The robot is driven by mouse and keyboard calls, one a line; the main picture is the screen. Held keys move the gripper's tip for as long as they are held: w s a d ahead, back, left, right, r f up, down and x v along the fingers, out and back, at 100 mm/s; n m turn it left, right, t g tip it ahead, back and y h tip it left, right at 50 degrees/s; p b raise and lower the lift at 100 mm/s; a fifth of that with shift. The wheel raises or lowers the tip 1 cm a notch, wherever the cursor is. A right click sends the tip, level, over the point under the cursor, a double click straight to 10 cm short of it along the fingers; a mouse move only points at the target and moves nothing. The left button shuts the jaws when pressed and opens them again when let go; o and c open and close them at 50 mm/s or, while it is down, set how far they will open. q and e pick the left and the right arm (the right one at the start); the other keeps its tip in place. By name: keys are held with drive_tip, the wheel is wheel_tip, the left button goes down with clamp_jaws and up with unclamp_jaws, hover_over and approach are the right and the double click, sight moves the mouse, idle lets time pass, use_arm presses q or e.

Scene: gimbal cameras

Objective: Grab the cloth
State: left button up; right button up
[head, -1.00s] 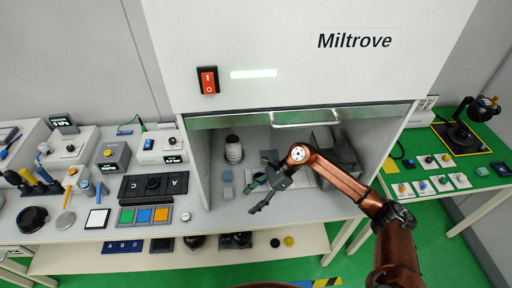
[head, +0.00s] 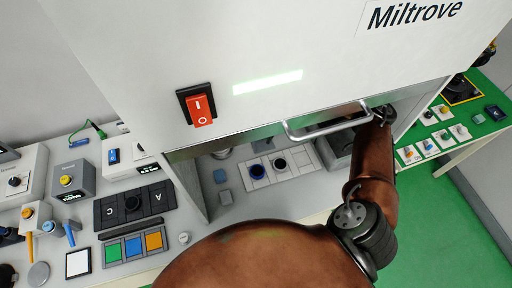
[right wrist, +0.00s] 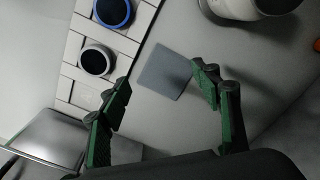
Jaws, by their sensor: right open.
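A flat blue-grey square (right wrist: 165,72), which looks like the cloth, lies on the cabinet floor beside a white rack (right wrist: 72,62) in the right wrist view. In the head view, a small dark blue-grey patch behind the rack (head: 262,145) may be the same cloth. My right gripper (right wrist: 161,80) is open and empty, with its green-padded fingers on either side of the cloth's near part in the picture. I cannot tell its height above the floor. In the head view the cabinet front hides this gripper. My left gripper is not in view.
The cabinet front with its handle (head: 325,127) hangs over the opening. The rack holds a blue-ringed vial (right wrist: 113,12) and a grey-ringed one (right wrist: 97,60). A white bottle (right wrist: 245,6) stands near the cloth. A grey metal box (right wrist: 48,142) sits at lower left.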

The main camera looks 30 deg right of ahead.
drive_tip(key=b, duration=0.3)
hover_over(257, 150)
wheel_tip(257, 150, down, 8)
drive_tip(key=shift+d+r, duration=0.1)
drive_tip(key=shift+r, duration=0.15)
drive_tip(key=shift+f+b, duration=0.6)
drive_tip(key=shift+f, duration=0.1)
drive_tip(key=c, duration=0.7)
drive_tip(key=shift+f, duration=0.1)
drive_tip(key=shift+c, duration=0.4)
drive_tip(key=shift+w, duration=0.1)
drive_tip(key=shift+c, duration=1.1)
clamp_jaws()
